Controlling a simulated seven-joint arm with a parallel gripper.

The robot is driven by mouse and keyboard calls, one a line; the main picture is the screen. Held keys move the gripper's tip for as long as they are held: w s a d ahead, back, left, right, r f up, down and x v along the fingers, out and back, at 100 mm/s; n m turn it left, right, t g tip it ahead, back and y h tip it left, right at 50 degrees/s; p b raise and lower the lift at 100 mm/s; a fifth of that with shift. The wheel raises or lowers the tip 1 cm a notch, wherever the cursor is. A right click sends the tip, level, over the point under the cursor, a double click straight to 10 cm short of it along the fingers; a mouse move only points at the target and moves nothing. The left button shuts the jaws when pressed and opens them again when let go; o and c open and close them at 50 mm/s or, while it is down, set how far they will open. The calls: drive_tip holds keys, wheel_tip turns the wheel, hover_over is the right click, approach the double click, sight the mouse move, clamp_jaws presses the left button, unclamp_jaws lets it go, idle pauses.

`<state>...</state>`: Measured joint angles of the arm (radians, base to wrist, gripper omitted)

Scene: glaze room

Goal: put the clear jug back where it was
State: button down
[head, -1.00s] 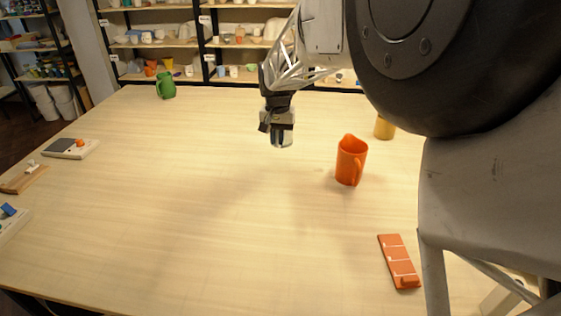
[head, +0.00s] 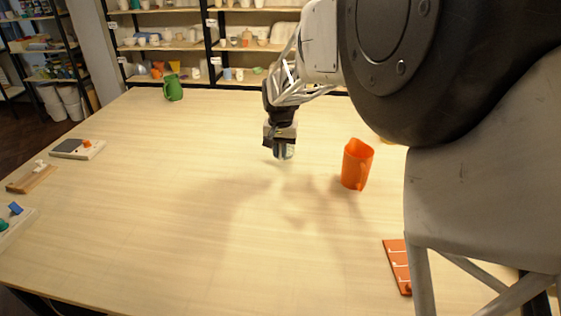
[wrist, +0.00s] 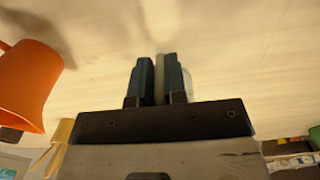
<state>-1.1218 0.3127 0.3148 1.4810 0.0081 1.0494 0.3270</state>
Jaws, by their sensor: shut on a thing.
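My gripper (head: 282,146) hangs over the middle of the table in the head view. It is shut on the clear jug (head: 287,154), which shows only as a small pale shape at and below the fingers. In the wrist view a clear edge of the jug (wrist: 188,84) shows beside the dark fingers (wrist: 158,75). The rest of the jug is hidden, and I cannot tell whether it touches the table.
An orange jug (head: 356,165) stands right of my gripper; it also shows in the wrist view (wrist: 28,85). A yellow vessel (head: 387,140) is mostly hidden behind my arm. A green jug (head: 173,88) stands far left. An orange-red board (head: 397,262) lies front right. The table's middle is clear.

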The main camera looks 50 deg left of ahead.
drive_tip(key=shift+f, duration=0.1)
drive_tip(key=shift+f, duration=1.85)
drive_tip(key=shift+f, duration=0.2)
drive_tip(key=c, duration=1.2)
unclamp_jaws()
drive_tip(key=shift+o, duration=0.2)
drive_tip(key=shift+r, duration=0.2)
wheel_tip(320, 180, up, 12)
drive_tip(key=shift+w, duration=0.1)
